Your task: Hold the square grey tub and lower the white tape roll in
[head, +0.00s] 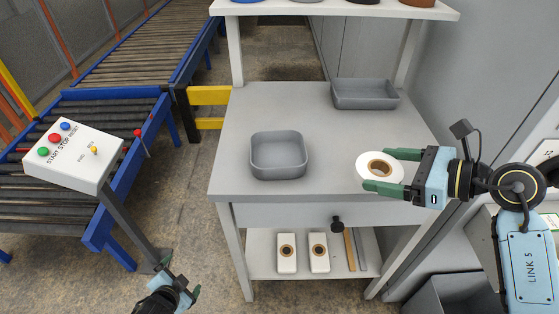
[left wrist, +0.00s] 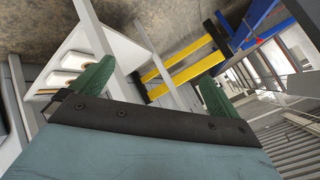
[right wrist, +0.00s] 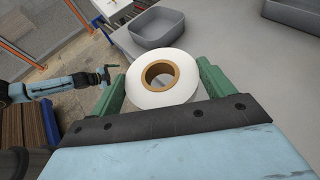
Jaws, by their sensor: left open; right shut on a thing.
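The square grey tub (head: 278,171) stands upright and empty on the left part of the table top; it also shows in the right wrist view (right wrist: 158,42). The white tape roll (head: 365,174) has a brown core and is between the green fingers of my right gripper (head: 388,170), at the table's front right. In the right wrist view the roll (right wrist: 140,90) sits between both fingertips, and my right gripper is shut on it. My left gripper (head: 178,281) is low at the front left, away from the table, open and empty; its fingers (left wrist: 150,75) show apart in the left wrist view.
A wider grey tray (head: 365,103) stands at the table's back right. A shelf (head: 335,10) rises above the table (head: 240,120). A control box (head: 73,153) and roller conveyors lie left. The table middle is clear.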

